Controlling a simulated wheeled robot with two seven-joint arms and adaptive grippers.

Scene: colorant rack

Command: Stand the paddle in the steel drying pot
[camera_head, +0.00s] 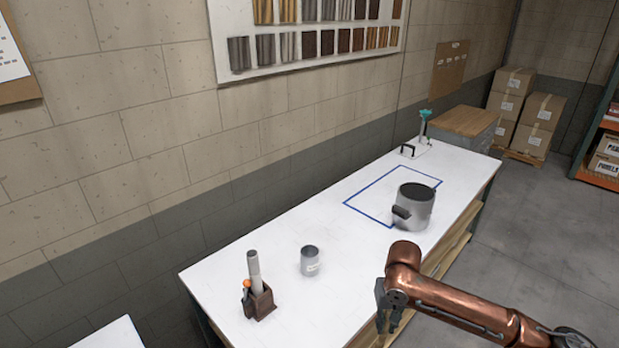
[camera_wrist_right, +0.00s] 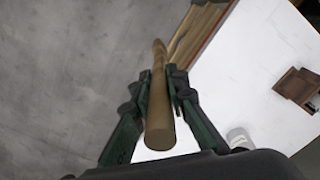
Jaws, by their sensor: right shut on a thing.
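The paddle (camera_wrist_right: 160,112) is a long wooden stick in the right wrist view, with its rounded near end towards the camera. My right gripper (camera_wrist_right: 164,85) is shut on it, one finger on each side. In the head view this gripper (camera_head: 388,320) hangs at the table's front edge; the paddle cannot be made out there. A small grey metal pot (camera_head: 310,263) with a white label stands upright on the white table, left of the gripper. It also shows partly in the wrist view (camera_wrist_right: 238,137). A larger grey pot (camera_head: 416,212) stands farther back. My left gripper is out of view.
A brown holder (camera_head: 259,303) with a grey tube and an orange-tipped tool stands left of the small pot. A blue outline (camera_head: 371,212) marks the white table (camera_head: 345,285) by the larger pot. The tabletop between the two pots is clear.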

